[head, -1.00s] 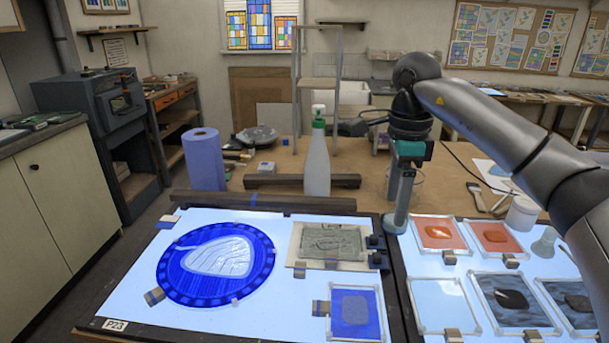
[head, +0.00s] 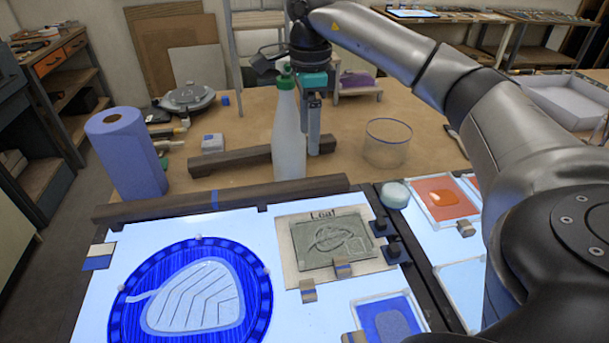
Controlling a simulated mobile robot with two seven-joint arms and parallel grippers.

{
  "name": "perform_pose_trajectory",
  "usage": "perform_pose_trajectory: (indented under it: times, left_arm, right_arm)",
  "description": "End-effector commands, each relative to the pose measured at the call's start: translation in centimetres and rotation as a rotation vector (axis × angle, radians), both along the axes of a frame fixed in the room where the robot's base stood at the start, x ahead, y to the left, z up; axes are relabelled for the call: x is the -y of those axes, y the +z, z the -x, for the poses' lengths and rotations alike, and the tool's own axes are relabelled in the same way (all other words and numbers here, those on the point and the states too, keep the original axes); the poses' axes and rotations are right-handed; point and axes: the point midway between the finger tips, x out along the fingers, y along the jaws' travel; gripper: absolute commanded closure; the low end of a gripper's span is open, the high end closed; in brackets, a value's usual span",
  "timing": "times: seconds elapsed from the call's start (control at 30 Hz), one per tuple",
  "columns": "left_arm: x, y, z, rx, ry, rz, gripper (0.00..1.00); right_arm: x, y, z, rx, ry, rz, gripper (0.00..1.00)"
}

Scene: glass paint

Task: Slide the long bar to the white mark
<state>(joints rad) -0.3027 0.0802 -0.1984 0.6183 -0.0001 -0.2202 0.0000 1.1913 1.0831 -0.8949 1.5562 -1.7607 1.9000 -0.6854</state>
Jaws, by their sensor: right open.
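A long dark wooden bar (head: 290,189) lies along the back edge of the lit panel, with a thin blue band around it left of its middle. A second, shorter dark bar (head: 232,161) lies behind it on the brown table. My right gripper (head: 313,148) points down beside a white bottle with a green cap, above the table behind the long bar. It is open with nothing visible in it; its fingers overlap in this view. A small tag with a white part (head: 97,257) lies at the panel's left edge; I cannot tell whether it is the white mark. My left gripper is out of view.
The white bottle (head: 288,135) stands close to my right gripper and hides part of the shorter bar. A blue paper roll (head: 126,155) stands at the long bar's left end. A clear glass bowl (head: 387,143) is right of the gripper. Painted glass (head: 190,298) covers the panel's front.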

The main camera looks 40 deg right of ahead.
Motion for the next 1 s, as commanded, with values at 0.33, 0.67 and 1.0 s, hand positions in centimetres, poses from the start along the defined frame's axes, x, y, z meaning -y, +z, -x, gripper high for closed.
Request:
perform_pose_trajectory:
  times: [0.33, 0.67, 1.0]
  left_arm:
    - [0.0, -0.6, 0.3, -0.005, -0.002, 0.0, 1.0]
    - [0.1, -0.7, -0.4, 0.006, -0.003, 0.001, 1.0]
    - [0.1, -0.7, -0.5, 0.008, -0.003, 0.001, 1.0]
  right_arm:
    - [0.0, -7.8, 0.1, -0.005, 0.0, 0.001, 0.2]
    - [0.0, -11.8, 0.0, -0.001, 0.0, 0.0, 0.2]
    - [0.0, -12.1, 0.0, 0.0, 0.0, 0.0, 0.2]
